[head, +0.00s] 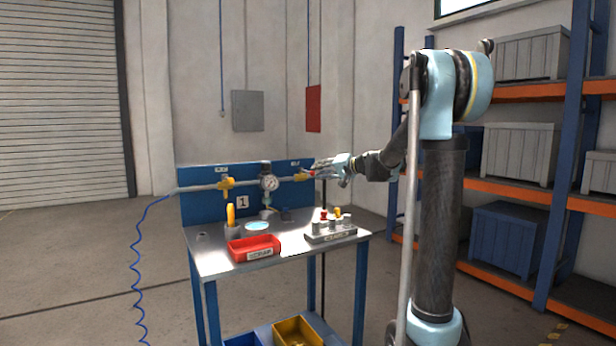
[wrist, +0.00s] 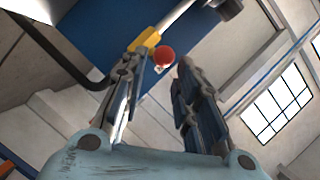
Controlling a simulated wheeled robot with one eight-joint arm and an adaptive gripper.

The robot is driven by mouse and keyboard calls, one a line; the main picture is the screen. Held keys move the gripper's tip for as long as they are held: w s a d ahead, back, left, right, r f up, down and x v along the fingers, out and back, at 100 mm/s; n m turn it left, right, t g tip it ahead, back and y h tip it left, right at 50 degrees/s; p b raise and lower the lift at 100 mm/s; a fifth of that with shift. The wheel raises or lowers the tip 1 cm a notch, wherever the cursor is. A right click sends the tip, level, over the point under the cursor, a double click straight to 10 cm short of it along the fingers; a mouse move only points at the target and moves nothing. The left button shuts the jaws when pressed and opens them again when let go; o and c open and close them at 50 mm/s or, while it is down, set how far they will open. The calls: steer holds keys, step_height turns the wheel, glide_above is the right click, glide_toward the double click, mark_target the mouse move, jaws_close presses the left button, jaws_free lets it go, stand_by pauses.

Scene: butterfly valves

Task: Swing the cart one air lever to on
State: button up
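Cart one is a metal-topped bench (head: 215,262) with a blue back panel (head: 195,205) and a "1" plate (head: 242,202). A grey pipe along the panel carries a left yellow valve (head: 225,184), a round gauge (head: 269,183) and a right yellow valve (head: 301,177). Small signs above the valves are too small to read surely. My gripper (head: 320,169) is at the right valve. In the wrist view my gripper (wrist: 165,62) is open, its fingers either side of a red ball knob (wrist: 164,56) near their tips, beside the yellow valve body (wrist: 147,41). Contact is unclear.
A red bin (head: 253,249), a grey block with several pegs (head: 331,234) and a cup with a yellow-handled tool (head: 232,229) stand on the bench. Shelving (head: 565,200) with crates is at right. Open floor (head: 80,260) lies at left.

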mark_target(307, 172)
steer(key=x, duration=0.7)
steer(key=shift+w+a, duration=0.15)
steer(key=shift+a, duration=0.05)
jaws_close()
